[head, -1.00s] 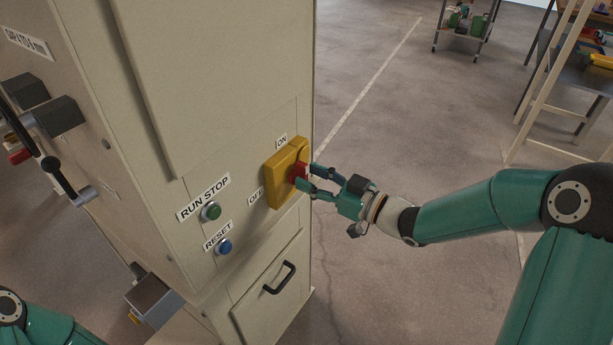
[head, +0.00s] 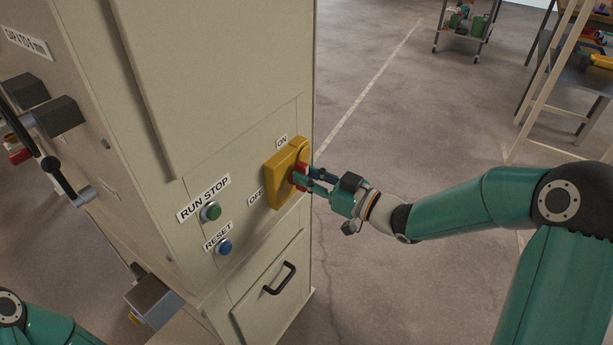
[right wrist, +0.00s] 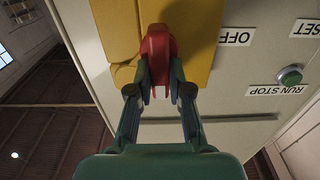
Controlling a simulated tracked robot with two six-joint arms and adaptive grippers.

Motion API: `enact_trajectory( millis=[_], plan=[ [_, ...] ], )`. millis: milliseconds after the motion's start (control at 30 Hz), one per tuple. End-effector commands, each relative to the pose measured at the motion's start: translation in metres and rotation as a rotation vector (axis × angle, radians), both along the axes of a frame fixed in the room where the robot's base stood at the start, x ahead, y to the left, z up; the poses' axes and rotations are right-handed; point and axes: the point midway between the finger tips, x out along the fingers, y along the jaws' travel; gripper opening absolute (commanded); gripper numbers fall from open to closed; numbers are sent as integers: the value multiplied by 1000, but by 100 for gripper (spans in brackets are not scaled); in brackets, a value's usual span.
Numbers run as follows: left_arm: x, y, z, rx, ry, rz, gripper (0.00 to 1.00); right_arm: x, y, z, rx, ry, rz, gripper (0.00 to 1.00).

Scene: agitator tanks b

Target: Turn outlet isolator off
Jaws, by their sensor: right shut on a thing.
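The outlet isolator is a yellow block (head: 283,178) with a red handle (head: 300,176), on the cabinet's front face near its right edge. An ON label (head: 282,142) sits above it and an OFF label (head: 256,196) at its lower left. My right gripper (head: 303,177) is shut on the red handle. In the right wrist view the fingers (right wrist: 160,85) close on both sides of the red handle (right wrist: 158,45), with the yellow block (right wrist: 200,30) behind. The fingers partly hide the handle. Only part of my left arm shows at lower left; its gripper is out of view.
Below left of the isolator are a green RUN STOP button (head: 211,211) and a blue RESET button (head: 224,247). A drawer with a black handle (head: 280,278) lies lower. Black levers (head: 62,180) project from the left side. Floor right of the cabinet (head: 380,110) is clear.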

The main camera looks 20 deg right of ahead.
Motion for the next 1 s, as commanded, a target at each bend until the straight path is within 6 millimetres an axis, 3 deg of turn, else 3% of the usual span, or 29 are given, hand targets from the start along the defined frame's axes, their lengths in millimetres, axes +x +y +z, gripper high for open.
enact_trajectory(
  millis=[367, 1000],
  plan=[
    [0, 0, -27, 0, 0, 0, 40, -3, 2, -5, -105, -84, 5, 0],
    [0, 0, -116, 0, 0, 0, 40, -9, 10, -12, -559, -436, 6, 0]
  ],
)
